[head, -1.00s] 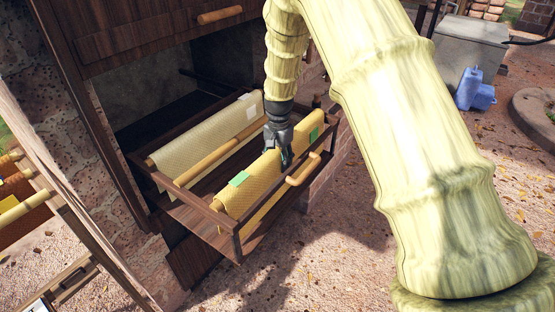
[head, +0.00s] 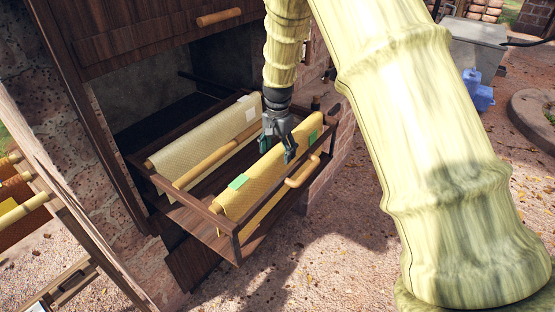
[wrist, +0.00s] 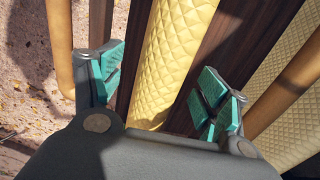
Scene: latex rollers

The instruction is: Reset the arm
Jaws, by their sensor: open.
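My gripper (head: 278,150) hangs above the front yellow quilted sheet (head: 255,192) in the pulled-out wooden drawer rack. In the wrist view my gripper (wrist: 162,88) is open, its teal-padded fingers spread to either side of the yellow quilted roll (wrist: 168,60) and apart from it. The front sheet hangs over its bar with a green tag near its left end and another near its right end. A paler sheet (head: 205,140) with a white tag hangs behind it.
The drawer (head: 226,243) juts out of a dark cabinet and has a round wooden handle (head: 302,172) in front. A side rack with coloured rolls (head: 20,210) stands at left. A grey box (head: 475,45) and blue containers (head: 480,92) stand at back right. Open gravel lies below.

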